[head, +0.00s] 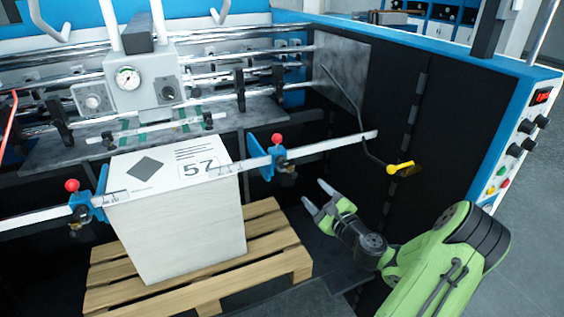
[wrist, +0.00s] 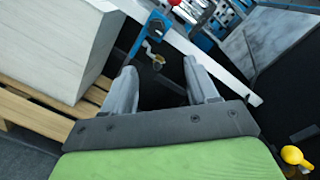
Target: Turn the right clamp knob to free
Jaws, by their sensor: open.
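The right clamp (head: 283,160) is a blue block on a long metal rail, with a red ball knob (head: 277,139) on top. In the wrist view the red knob (wrist: 174,3) is cut by the top edge. A dark lever with a brass-coloured end (wrist: 157,59) hangs under the clamp (wrist: 157,22) there. My gripper (head: 315,195) is open and empty, below and to the right of the clamp in the head view. In the wrist view its fingers (wrist: 160,68) point toward the clamp's underside, apart from it.
A yellow-handled crank (head: 400,169) hangs at the right by the dark panel.

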